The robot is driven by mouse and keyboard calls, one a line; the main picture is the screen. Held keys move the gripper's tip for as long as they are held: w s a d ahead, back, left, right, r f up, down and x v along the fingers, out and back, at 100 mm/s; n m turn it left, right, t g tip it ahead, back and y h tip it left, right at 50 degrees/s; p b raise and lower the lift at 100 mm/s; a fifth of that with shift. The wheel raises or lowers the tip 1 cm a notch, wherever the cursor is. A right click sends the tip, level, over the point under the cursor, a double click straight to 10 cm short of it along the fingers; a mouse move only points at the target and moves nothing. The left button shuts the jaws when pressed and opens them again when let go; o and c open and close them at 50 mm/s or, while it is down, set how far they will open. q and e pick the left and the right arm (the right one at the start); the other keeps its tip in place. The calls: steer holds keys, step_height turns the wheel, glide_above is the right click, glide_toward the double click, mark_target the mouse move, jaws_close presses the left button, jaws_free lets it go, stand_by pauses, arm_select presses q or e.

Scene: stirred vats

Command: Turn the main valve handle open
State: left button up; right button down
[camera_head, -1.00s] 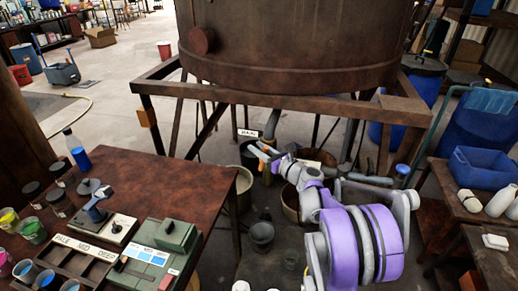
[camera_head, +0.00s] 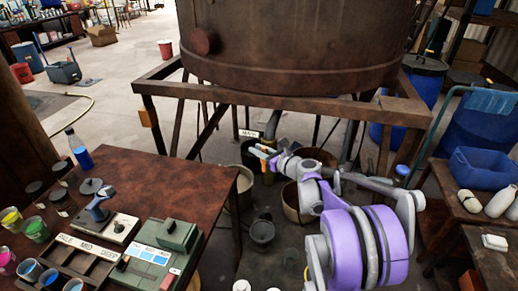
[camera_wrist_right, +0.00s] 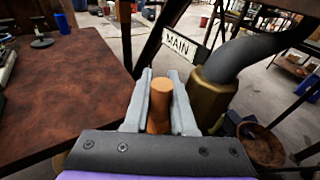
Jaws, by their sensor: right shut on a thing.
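The main valve's orange handle (camera_wrist_right: 160,103) stands between the two grey fingers of my right gripper (camera_wrist_right: 160,100), which is shut on it. In the head view the right gripper (camera_head: 264,153) is low under the big vat, with a bit of orange at its fingertips. The brass valve body (camera_wrist_right: 211,100) sits just right of the fingers in the wrist view, with a thick grey pipe (camera_wrist_right: 250,55) running into it. A white MAIN sign (camera_wrist_right: 179,46) hangs behind it, and also shows in the head view (camera_head: 248,133). My left gripper is out of view.
The rusty vat (camera_head: 290,45) on its frame (camera_head: 290,101) stands above the valve. A brown table (camera_head: 150,170) with cups and a control box (camera_head: 165,240) is at left. Buckets (camera_head: 261,232) stand on the floor below. A blue crate (camera_head: 485,168) is at right.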

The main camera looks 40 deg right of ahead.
steer(key=c, duration=1)
jaws_free()
steer(key=s, duration=0.3)
steer(key=s+r, duration=0.1)
steer(key=s, duration=0.3)
steer(key=s+d, duration=0.1)
steer(key=s, duration=0.2)
steer(key=shift+s+r, duration=0.35)
steer(key=shift+r, duration=0.05)
steer(key=shift+a, duration=0.1)
